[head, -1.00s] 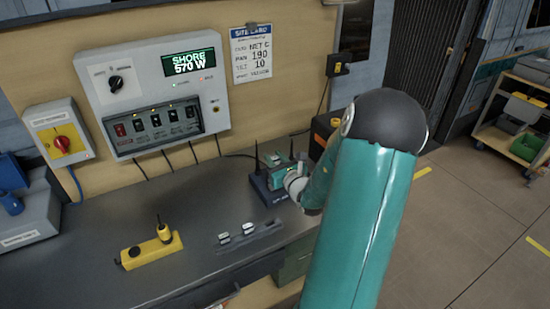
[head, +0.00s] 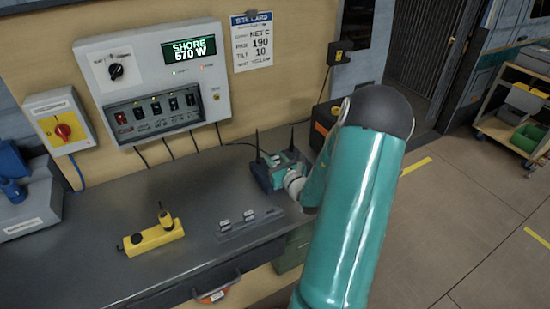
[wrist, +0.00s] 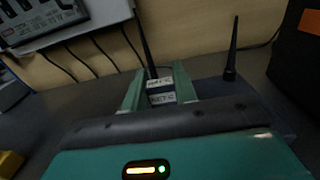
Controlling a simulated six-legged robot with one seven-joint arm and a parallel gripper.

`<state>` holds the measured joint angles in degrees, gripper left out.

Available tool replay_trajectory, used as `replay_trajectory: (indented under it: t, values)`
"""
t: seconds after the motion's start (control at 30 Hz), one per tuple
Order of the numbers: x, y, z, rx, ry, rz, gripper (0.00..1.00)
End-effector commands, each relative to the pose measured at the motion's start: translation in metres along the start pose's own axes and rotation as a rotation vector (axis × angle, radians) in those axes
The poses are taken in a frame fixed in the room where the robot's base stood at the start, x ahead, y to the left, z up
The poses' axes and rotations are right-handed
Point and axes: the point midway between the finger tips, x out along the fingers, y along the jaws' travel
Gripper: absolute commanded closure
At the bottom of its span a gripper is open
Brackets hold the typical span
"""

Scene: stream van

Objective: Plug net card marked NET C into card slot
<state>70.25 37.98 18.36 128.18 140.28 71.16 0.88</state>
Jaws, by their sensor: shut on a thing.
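The router (head: 261,176), a dark blue box with two upright black antennas, stands on the grey bench near the wall. My gripper (head: 287,160) is at its top. In the wrist view my gripper (wrist: 157,82) has its two teal fingers closed on a small card with a white label that seems to read NET C (wrist: 162,99). A second white label (wrist: 160,82) shows just beyond it, too small to read surely. The card slot is hidden behind the card and fingers, so I cannot tell how far in the card sits.
A grey rack (head: 250,224) with two white-topped cards lies in front of the router. A yellow block with a handset (head: 155,236) stands to the left. The power panel (head: 160,85) and site card (head: 252,42) are on the wall.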

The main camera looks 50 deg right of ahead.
Motion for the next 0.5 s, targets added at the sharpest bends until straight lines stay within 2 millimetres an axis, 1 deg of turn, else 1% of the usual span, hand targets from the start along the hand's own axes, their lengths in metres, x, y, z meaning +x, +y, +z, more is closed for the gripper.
replay_trajectory:
  t: [0.27,0.5]
  values:
    - [-0.0001,0.0001,-0.0004,0.0,0.0,0.0,0.93]
    - [0.0001,0.0003,-0.0046,0.001,0.0,0.001,0.93]
